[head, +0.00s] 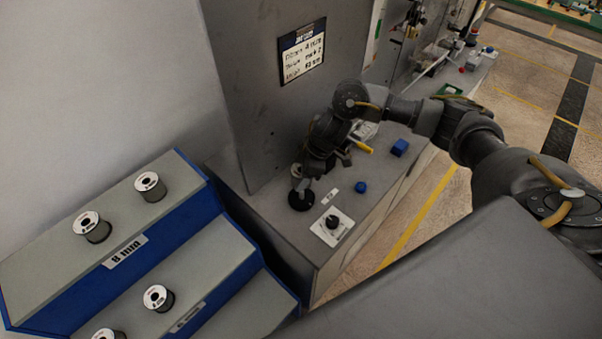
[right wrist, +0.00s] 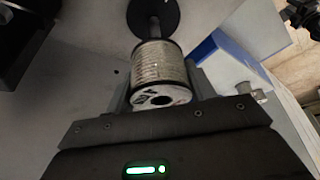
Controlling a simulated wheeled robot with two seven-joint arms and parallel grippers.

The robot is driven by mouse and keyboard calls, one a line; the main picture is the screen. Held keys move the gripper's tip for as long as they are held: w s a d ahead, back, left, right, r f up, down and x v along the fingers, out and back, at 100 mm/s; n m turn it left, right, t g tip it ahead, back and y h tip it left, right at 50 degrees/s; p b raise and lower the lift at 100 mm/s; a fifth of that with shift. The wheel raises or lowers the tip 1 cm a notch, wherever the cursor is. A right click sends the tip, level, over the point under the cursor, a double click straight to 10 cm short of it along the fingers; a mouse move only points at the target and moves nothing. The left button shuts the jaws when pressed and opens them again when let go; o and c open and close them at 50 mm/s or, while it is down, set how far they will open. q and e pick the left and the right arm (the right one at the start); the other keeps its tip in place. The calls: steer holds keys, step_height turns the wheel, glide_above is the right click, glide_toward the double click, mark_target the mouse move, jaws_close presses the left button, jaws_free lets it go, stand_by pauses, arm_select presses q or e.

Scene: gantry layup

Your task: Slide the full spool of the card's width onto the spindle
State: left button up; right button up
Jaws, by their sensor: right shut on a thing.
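My right gripper (head: 308,168) is shut on a spool (right wrist: 160,70) of silvery wire, its labelled end and hole facing the wrist camera. The spool partly shows in the head view (head: 296,170). The spindle, a short grey post (right wrist: 153,30) on a black round base (right wrist: 153,10), lies just beyond the spool in the right wrist view. In the head view the black base (head: 301,201) is on the grey bench, below the gripper. I cannot tell whether the post enters the spool. The card (head: 301,54) on the grey panel is too blurred to read surely. My left gripper is not in view.
A stepped blue and grey rack (head: 205,250) at left holds several spools; its upper step is labelled 8 mm (head: 125,250). On the bench (head: 260,205) are a black knob on a white plate (head: 333,226), a small blue piece (head: 361,187) and a blue block (head: 400,147).

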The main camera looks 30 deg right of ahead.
mark_target(301, 197)
steer(key=shift+r+p, duration=0.1)
steer(key=shift+p, duration=1)
stand_by(1.2)
steer(key=shift+f+b, duration=2.5)
steer(key=shift+f, duration=1.7)
steer(key=o, duration=1.4)
steer(key=b+v, duration=0.1)
steer(key=v, duration=1)
steer(key=shift+f, duration=0.1)
